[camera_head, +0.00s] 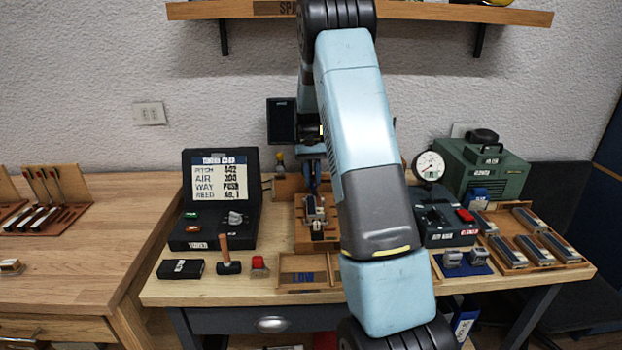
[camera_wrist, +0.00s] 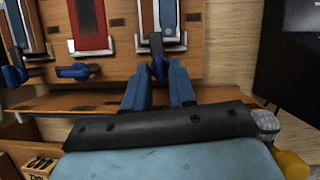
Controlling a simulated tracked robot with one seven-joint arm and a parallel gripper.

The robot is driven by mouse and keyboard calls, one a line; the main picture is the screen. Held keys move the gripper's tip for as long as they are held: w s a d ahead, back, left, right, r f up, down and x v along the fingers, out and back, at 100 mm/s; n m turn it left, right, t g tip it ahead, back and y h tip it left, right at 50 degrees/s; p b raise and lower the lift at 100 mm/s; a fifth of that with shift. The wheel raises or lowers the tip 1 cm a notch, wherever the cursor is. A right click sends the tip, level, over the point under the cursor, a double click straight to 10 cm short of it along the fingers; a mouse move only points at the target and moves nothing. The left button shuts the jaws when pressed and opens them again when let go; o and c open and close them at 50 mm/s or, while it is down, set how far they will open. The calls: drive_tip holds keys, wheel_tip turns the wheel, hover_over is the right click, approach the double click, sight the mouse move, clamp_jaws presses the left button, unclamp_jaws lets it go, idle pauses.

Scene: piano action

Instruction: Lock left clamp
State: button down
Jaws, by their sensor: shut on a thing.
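A wooden fixture (camera_head: 303,240) stands at the middle back of the workbench, partly hidden by my arm. In the wrist view a wooden board (camera_wrist: 120,45) carries several blue clamp levers side by side. One blue clamp lever (camera_wrist: 157,68) lies between the two blue fingers of my gripper (camera_wrist: 159,80), below a blue and silver part (camera_wrist: 168,20). The gripper is shut on this lever. Two other blue levers stand to the picture left, one below a red part (camera_wrist: 73,71) and one at the far left (camera_wrist: 14,76). I cannot tell whether the held lever is locked.
A black display box (camera_head: 222,200) stands left of the fixture, with a small hammer (camera_head: 229,262) before it. A dial gauge (camera_head: 430,168), a green case (camera_head: 485,170) and a wooden tray (camera_head: 515,262) of parts stand right. A shallow tray (camera_head: 300,285) lies in front.

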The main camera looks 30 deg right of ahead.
drive_tip(key=shift+m, duration=0.6)
drive_tip(key=shift+y, duration=0.3)
drive_tip(key=c, duration=1.1)
unclamp_jaws()
drive_tip(key=shift+r, duration=0.1)
drive_tip(key=v, duration=1.3)
drive_tip(key=shift+r, duration=0.15)
drive_tip(key=shift+w, duration=0.15)
